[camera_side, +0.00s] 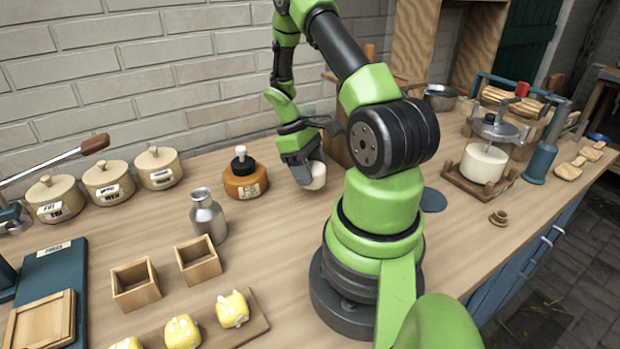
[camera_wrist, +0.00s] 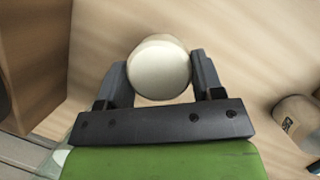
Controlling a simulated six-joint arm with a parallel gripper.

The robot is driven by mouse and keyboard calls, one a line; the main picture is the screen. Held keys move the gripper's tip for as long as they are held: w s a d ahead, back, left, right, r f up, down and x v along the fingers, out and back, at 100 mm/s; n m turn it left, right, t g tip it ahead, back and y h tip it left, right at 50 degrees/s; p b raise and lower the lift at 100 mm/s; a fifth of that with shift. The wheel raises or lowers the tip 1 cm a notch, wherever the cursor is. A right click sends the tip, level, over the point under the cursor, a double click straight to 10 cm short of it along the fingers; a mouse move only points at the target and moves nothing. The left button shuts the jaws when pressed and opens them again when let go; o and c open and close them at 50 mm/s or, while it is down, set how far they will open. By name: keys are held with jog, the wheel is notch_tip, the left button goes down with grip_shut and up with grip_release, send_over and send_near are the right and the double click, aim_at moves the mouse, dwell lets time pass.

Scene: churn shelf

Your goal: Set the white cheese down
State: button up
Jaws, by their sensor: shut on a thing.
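The white cheese (camera_wrist: 159,70) is a round, pale piece between the two fingers of my gripper (camera_wrist: 160,82) in the wrist view. In the side view the cheese (camera_side: 317,176) shows at the tip of my gripper (camera_side: 306,172), low over the wooden worktop (camera_side: 275,215). My gripper is shut on it. I cannot tell whether the cheese touches the worktop. Bare wood shows around it in the wrist view.
An orange-brown pot (camera_side: 245,184) stands left of my gripper, with a metal bottle (camera_side: 208,217) nearer the front. A wooden box (camera_side: 338,128) stands close behind my gripper. A press with a white block (camera_side: 483,163) is at right. Bare worktop lies in front of the gripper.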

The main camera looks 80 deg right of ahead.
jog(key=shift+f, duration=1.45)
jog(key=shift+f, duration=0.15)
jog(key=o, duration=1)
jog(key=a+v, duration=0.1)
jog(key=v, duration=1.1)
jog(key=w+a+r+t+h, duration=0.1)
jog(key=w+a+r+t, duration=0.25)
jog(key=a+r, duration=0.4)
jog(key=s+a+r+t, duration=0.2)
jog(key=a+r, duration=0.1)
jog(key=a, duration=0.2)
jog(key=s+a+r+m+t+y, duration=0.1)
jog(key=s+a+r+t, duration=0.2)
jog(key=a, duration=0.3)
jog(key=s+a+r+t+y, duration=0.1)
jog(key=s+a+r+t, duration=0.2)
jog(key=a+r, duration=0.2)
jog(key=shift+a+r+m, duration=0.1)
jog(key=shift+a+m, duration=0.3)
jog(key=shift+a, duration=0.35)
